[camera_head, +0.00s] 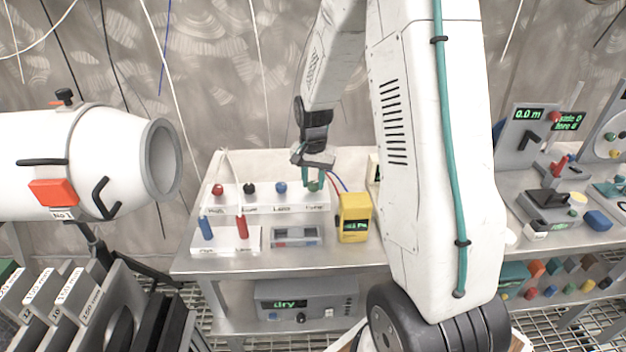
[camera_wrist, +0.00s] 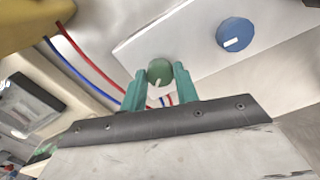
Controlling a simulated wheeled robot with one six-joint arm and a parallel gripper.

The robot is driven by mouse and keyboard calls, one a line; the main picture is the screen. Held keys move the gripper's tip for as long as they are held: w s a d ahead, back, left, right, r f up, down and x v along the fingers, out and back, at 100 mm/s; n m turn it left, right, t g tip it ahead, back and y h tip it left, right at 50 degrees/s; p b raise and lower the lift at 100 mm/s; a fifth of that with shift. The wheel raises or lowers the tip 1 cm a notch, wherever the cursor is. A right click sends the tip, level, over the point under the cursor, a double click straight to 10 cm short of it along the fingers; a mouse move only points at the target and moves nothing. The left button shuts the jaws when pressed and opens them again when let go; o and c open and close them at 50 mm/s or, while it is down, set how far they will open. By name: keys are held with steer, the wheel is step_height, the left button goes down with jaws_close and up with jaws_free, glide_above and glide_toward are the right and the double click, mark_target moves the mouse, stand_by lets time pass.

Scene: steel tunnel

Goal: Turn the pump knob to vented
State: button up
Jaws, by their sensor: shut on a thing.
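The green pump knob (camera_wrist: 159,72) is at the end of the white knob panel, with a short white pointer mark on it. In the head view the green knob (camera_head: 313,186) is the rightmost of a row and is partly hidden by my fingers. My gripper (camera_head: 313,178) reaches down onto it from above. In the wrist view the teal fingers of my gripper (camera_wrist: 160,85) stand on either side of the green knob and are shut on it. The lettering by the knob is too small to read, so I cannot tell which setting the pointer marks.
The blue knob (camera_head: 281,187), black knob (camera_head: 249,188) and red knob (camera_head: 217,190) sit left on the same panel (camera_head: 265,201). A yellow meter (camera_head: 354,217) with red and blue leads stands close on the right. A white cylinder (camera_head: 90,160) is at the left.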

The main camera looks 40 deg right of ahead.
mark_target(313, 183)
steer(key=n, duration=0.4)
steer(key=shift+n, duration=0.4)
steer(key=n, duration=0.5)
stand_by(0.4)
steer(key=o, duration=1)
steer(key=shift+r, duration=0.1)
step_height(313, 183, up, 8)
steer(key=shift+f, duration=0.15)
